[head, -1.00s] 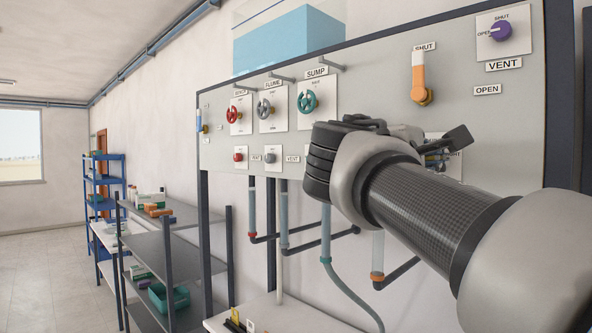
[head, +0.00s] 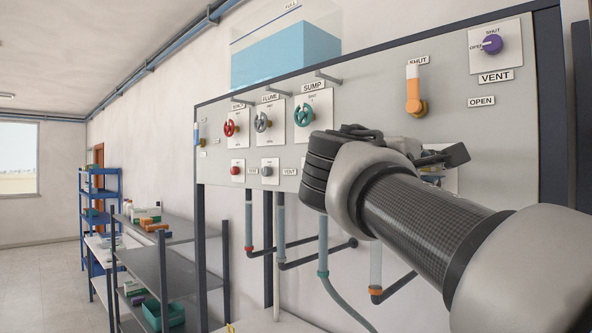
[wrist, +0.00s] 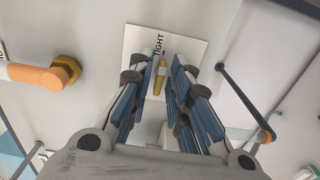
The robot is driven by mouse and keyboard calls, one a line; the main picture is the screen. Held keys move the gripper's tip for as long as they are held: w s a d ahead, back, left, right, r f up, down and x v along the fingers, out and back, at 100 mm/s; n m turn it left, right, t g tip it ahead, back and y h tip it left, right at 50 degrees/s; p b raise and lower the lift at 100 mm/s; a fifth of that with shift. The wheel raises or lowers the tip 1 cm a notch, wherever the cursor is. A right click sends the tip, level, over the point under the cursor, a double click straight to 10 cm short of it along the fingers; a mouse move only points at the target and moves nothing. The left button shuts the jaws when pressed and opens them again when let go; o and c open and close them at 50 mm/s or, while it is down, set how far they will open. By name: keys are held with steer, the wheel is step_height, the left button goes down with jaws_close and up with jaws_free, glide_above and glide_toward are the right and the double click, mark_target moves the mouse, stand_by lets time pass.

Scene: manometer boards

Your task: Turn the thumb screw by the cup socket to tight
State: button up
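The thumb screw (wrist: 160,77) is a small brass-yellow piece standing out from a white plate (wrist: 190,48) in the wrist view. Its flat head looks roughly in line with the printed word TIGHT just above it. My gripper (wrist: 159,92) is open, its blue-padded fingers on either side of the screw with a narrow gap showing on each side. In the head view my gripper (head: 440,158) is at the grey board, and my wrist hides most of the plate (head: 447,181) and all of the screw. I cannot make out the cup socket for certain.
An orange-handled valve (wrist: 42,75) is left of the plate in the wrist view; a dark bent tube (wrist: 245,100) is on the right. The grey board (head: 380,105) also carries handwheels, such as the teal one (head: 303,115), and a purple vent knob (head: 492,44). Shelves (head: 165,260) stand at left.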

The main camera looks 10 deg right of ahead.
steer(key=shift+o, duration=0.6)
steer(key=shift+a, duration=0.1)
steer(key=v, duration=1.2)
